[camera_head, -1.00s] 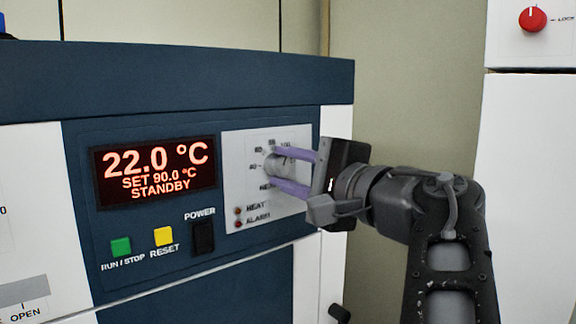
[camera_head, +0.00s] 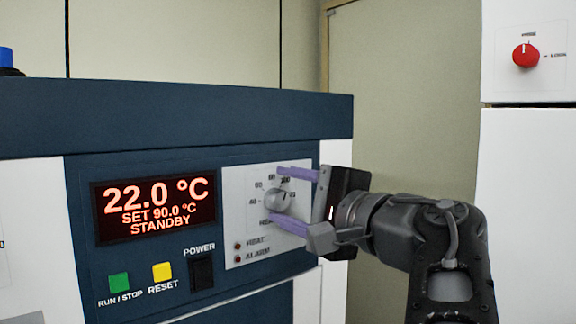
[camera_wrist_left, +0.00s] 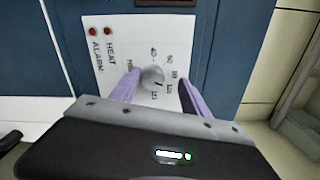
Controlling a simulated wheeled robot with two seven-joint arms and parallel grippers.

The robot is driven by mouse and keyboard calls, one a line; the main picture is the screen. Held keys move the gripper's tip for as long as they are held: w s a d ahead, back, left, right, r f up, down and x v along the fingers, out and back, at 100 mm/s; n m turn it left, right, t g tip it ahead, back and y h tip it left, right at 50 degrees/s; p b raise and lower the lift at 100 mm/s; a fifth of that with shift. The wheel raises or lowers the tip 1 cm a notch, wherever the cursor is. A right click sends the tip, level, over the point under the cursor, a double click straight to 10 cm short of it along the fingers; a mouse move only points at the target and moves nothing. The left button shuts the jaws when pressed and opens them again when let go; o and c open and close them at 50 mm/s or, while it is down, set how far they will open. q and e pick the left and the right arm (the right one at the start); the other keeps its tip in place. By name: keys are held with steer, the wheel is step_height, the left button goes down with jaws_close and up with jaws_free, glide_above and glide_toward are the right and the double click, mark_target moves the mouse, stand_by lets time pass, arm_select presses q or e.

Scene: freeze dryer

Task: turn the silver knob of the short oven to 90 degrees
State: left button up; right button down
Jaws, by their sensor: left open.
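The silver knob (camera_head: 279,200) sits on a light dial plate (camera_head: 240,195) on the short oven's dark blue front panel (camera_head: 130,165). The oven's display (camera_head: 155,207) reads 22.0 °C, SET 90.0 °C, STANDBY. My left gripper (camera_head: 292,199) is open, its purple fingers above and below the knob, with a visible gap to it. In the left wrist view the knob (camera_wrist_left: 152,77) lies between and just beyond the two spread fingertips (camera_wrist_left: 160,82). My right gripper is in neither view.
Below the display are a green RUN/STOP button (camera_head: 119,282), a yellow RESET button (camera_head: 162,272) and a black POWER switch (camera_head: 202,273). A white cabinet with a red knob (camera_head: 525,55) stands at the right. A beige wall (camera_head: 400,100) is behind.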

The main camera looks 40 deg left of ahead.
arm_select(q)
steer(key=o, duration=0.3)
step_height(320, 180, up, 9)
steer(key=shift+a+r+p, duration=0.1)
steer(key=shift+a+p, duration=0.05)
steer(key=shift+p, duration=0.8)
steer(key=shift+s+d+r, duration=0.1)
steer(key=shift+d+r, duration=0.15)
steer(key=shift+r, duration=0.1)
steer(key=shift+g+h, duration=0.6)
steer(key=shift+h, duration=0.1)
steer(key=f, duration=0.5)
steer(key=shift+a+f, duration=0.3)
steer(key=shift+a, duration=0.1)
steer(key=shift+d+f, duration=0.15)
steer(key=shift+d, duration=0.1)
steer(key=shift+s+d+p, duration=0.3)
steer(key=shift+s+d, duration=0.05)
steer(key=shift+d, duration=0.1)
steer(key=c, duration=0.3)
steer(key=p, duration=0.3)
glide_toward(269, 169)
steer(key=shift+s+d+f, duration=0.25)
steer(key=shift+d+f, duration=0.25)
steer(key=shift+d, duration=0.15)
steer(key=shift+s+d+f, duration=0.25)
steer(key=shift+d+f, duration=0.25)
steer(key=shift+d, duration=0.1)
